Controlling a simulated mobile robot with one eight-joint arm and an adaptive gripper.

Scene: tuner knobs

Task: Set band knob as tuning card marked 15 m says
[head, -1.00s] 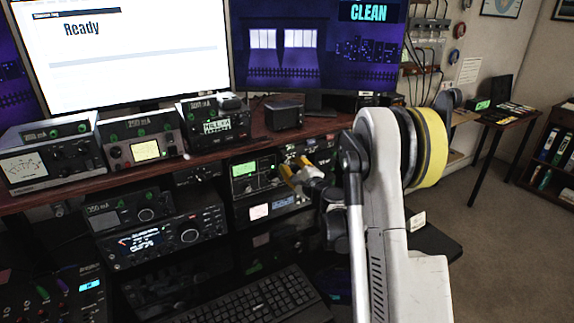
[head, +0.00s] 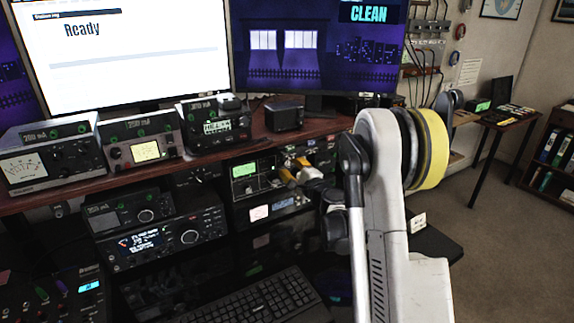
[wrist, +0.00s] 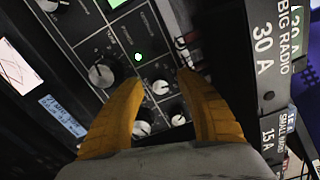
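In the head view my gripper (head: 295,170) has yellow fingers and reaches the front of a black radio unit (head: 240,187) with a green display on the lower shelf. In the wrist view my gripper (wrist: 159,78) is open, fingers apart, over a dark panel with knobs. A small silver knob (wrist: 160,86) shows between the fingertips; I cannot tell whether they touch it. A larger knob (wrist: 101,75) lies left of the left finger. Two small knobs (wrist: 177,117) show further down between the fingers. I cannot read which is the band knob. A card (wrist: 62,116) at left has blurred text.
Labelled plates reading "BIG RADIO 30 A" (wrist: 265,45) run close along the right of the wrist view. A wooden shelf (head: 75,192) with several meters is above the radio. A keyboard (head: 255,297) lies below. A small white card (head: 418,222) stands right of my arm.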

